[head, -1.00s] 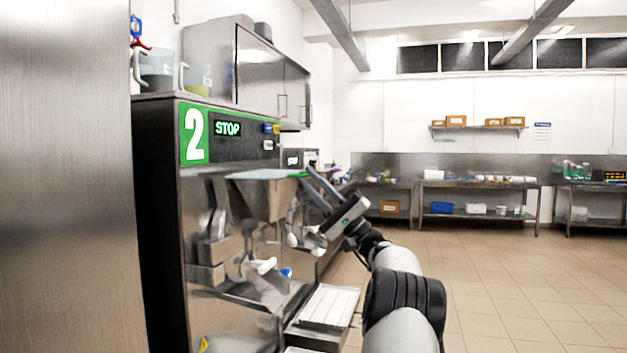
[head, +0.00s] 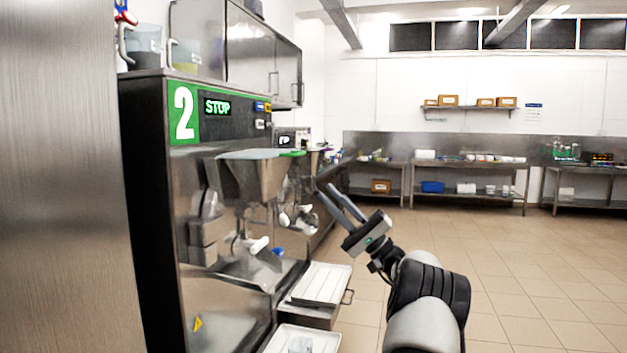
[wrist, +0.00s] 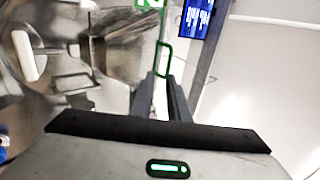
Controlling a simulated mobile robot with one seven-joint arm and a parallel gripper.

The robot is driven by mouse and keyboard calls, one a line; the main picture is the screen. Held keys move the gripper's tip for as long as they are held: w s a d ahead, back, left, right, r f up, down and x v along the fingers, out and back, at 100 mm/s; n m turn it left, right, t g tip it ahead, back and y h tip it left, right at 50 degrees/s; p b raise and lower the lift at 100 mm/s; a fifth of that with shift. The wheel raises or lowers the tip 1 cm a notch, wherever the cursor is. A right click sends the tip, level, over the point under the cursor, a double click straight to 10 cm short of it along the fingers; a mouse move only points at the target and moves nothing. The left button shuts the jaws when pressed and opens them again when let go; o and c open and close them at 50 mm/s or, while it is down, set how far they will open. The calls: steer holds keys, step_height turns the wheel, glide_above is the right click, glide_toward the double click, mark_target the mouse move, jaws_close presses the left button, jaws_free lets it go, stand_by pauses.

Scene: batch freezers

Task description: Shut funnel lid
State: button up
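The funnel lid (head: 255,154) is a thin pale-green plate with a green handle (head: 292,154) at its right end. It lies about level across the top of the steel funnel (head: 262,180) on machine 2; any small gap under it is too fine to tell. My gripper (head: 326,190) is to the right of the funnel and lower than the handle, clear of both. Its two fingers are parted with nothing between them. In the wrist view the green handle loop (wrist: 163,58) shows beyond the fingertips (wrist: 161,78), and the funnel (wrist: 120,40) is to the left.
Machine 2 has a green panel (head: 185,113) reading STOP. Below the funnel are a white-handled spout (head: 259,245) and a tray (head: 320,285) jutting out. A steel wall (head: 65,180) stands close at left. The tiled floor (head: 530,270) at right is clear.

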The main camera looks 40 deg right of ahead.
steer(key=v, duration=0.5)
steer(key=shift+s+d, duration=0.1)
steer(key=shift+s, duration=0.3)
